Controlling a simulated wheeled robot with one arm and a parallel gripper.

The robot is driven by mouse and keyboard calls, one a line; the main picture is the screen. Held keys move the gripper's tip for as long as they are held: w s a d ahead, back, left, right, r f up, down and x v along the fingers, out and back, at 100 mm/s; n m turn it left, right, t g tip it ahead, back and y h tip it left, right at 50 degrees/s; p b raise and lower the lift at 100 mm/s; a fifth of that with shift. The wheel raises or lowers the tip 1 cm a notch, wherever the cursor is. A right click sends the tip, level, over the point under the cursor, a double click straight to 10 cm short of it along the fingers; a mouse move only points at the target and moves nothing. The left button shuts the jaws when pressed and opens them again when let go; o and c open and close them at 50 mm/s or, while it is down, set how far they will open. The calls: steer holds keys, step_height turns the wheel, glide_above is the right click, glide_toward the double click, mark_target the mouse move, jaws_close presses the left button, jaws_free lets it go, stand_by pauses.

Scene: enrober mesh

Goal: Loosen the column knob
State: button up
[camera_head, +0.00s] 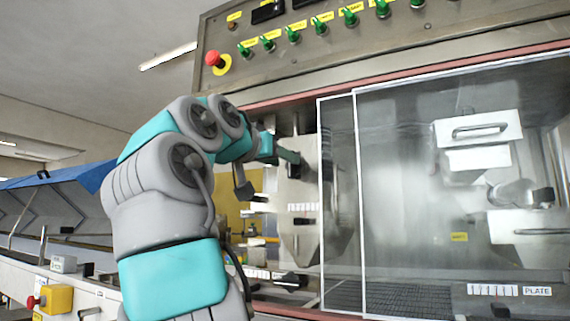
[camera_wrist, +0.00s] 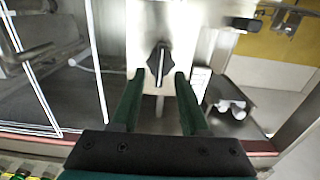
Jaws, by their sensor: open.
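The column knob (camera_wrist: 160,62) is black with a pale pointer line and sits on a grey metal column plate (camera_wrist: 143,30). In the wrist view it shows just past and between the fingertips, with no visible contact. In the head view a dark knob (camera_head: 293,195) shows on the column plate (camera_head: 298,228), lower than the fingers. My gripper (camera_wrist: 160,76) is open, with its two green fingers apart and nothing between them. In the head view my gripper (camera_head: 288,157) reaches into the machine opening, partly hidden by my arm.
Clear sliding panels (camera_head: 355,200) stand right of the column. A control panel (camera_head: 330,40) with green switches and a red stop button (camera_head: 213,58) is above.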

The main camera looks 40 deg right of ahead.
steer(key=v, duration=0.5)
steer(key=shift+a, duration=0.2)
steer(key=shift+a, duration=0.1)
